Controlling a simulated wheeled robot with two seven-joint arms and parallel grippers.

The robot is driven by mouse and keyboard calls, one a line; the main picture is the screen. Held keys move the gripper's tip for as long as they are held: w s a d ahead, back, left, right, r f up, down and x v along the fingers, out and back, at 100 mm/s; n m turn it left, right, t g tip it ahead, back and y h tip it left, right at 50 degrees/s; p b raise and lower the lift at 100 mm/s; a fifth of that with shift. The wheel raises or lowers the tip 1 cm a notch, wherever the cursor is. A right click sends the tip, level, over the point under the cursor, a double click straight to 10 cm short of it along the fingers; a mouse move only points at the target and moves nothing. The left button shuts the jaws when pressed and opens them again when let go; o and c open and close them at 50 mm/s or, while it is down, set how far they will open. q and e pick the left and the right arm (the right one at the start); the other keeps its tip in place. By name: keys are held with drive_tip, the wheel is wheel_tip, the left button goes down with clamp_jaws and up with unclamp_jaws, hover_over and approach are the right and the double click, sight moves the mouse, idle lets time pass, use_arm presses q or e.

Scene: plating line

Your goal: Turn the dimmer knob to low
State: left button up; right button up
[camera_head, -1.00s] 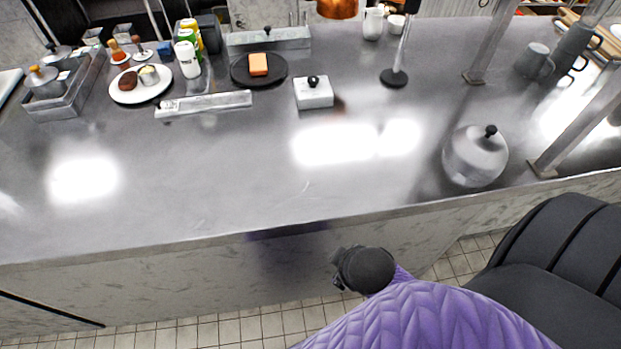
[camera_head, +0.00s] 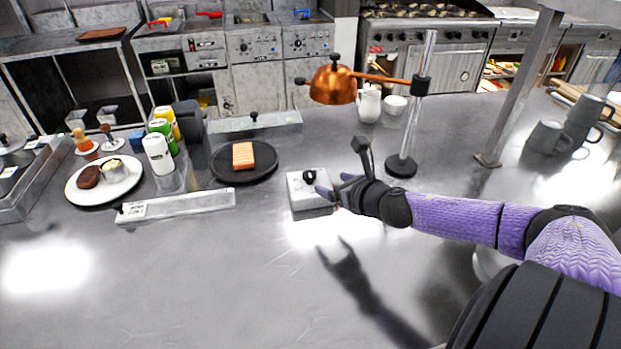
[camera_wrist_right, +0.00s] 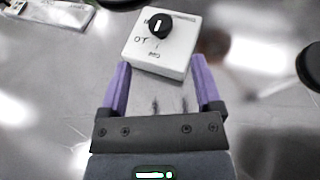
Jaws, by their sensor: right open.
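The dimmer is a small white box (camera_head: 305,197) on the steel counter, with a black knob (camera_head: 309,176) on its top. In the right wrist view the box (camera_wrist_right: 172,62) is ahead of the fingers, and its knob (camera_wrist_right: 159,25) bears a white pointer mark. Lettering on the top is partly readable. My right gripper (camera_head: 327,188) is open and empty, just right of the box in the head view. Its purple fingers (camera_wrist_right: 160,80) point at the box's near edge, apart from the knob. My left gripper is not in view.
A copper heat lamp (camera_head: 333,84) on a stand is behind the box. A dark plate (camera_head: 226,173) with an orange block, a metal rail (camera_head: 180,204) and a white plate (camera_head: 80,193) lie to the left. The front counter is clear.

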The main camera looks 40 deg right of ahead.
sight(311, 176)
drive_tip(key=b+x, duration=0.1)
drive_tip(key=x, duration=0.6)
drive_tip(key=shift+s+f+b, duration=0.1)
drive_tip(key=shift+b, duration=0.25)
drive_tip(key=shift+w+d+f, duration=0.1)
drive_tip(key=shift+w+f, duration=0.1)
drive_tip(key=shift+w, duration=0.4)
clamp_jaws()
